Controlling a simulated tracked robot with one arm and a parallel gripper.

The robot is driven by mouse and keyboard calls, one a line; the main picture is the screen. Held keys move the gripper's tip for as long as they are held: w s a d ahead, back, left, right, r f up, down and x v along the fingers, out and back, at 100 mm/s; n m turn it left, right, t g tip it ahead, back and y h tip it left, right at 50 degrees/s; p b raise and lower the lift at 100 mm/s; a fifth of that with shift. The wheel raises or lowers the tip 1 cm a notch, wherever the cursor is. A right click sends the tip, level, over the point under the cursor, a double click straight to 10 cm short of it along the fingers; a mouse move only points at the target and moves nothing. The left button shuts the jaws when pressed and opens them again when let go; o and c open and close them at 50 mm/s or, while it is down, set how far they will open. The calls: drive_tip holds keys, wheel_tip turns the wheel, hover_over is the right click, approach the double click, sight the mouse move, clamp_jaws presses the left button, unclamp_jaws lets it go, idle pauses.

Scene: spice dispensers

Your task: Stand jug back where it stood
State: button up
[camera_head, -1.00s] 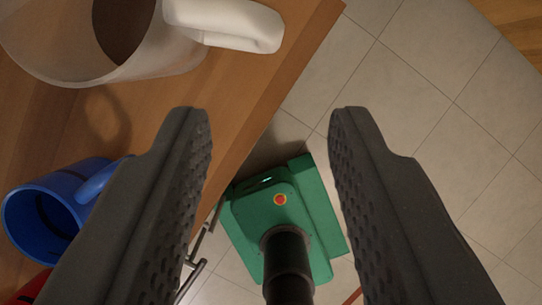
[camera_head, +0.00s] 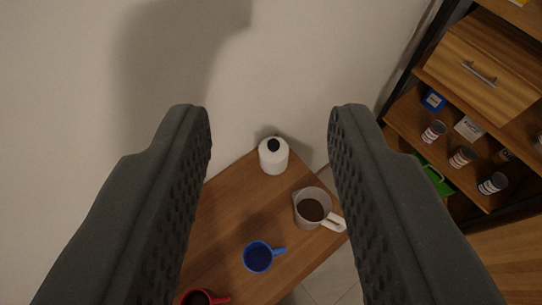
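The jug (camera_head: 309,207), whitish and translucent with a white handle and dark brown contents, stands upright on the wooden table (camera_head: 232,215) near its right edge. Its handle points to the lower right, towards the table edge. My gripper (camera_head: 270,125) is open and empty, high above the table. Its two dark textured fingers frame the table from left and right, and nothing is between them at close range. The jug shows between the fingers, well below and apart from them.
A white bottle with a dark top (camera_head: 273,155) stands at the table's back corner by the wall. A blue mug (camera_head: 258,257) and a red mug (camera_head: 199,298) stand nearer. A shelf unit (camera_head: 455,120) with a drawer and several small containers is at right.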

drive_tip(key=s+a+r+n+t+y, duration=0.1)
drive_tip(key=s+a+r+t, duration=0.1)
drive_tip(key=s+r, duration=0.4)
wheel_tip(320, 180, up, 4)
drive_tip(key=shift+a+f, duration=0.2)
drive_tip(key=shift+a, duration=0.7)
drive_tip(key=shift+s, duration=0.1)
wheel_tip(320, 180, down, 5)
drive_tip(key=b, duration=0.5)
drive_tip(key=shift+f, duration=0.1)
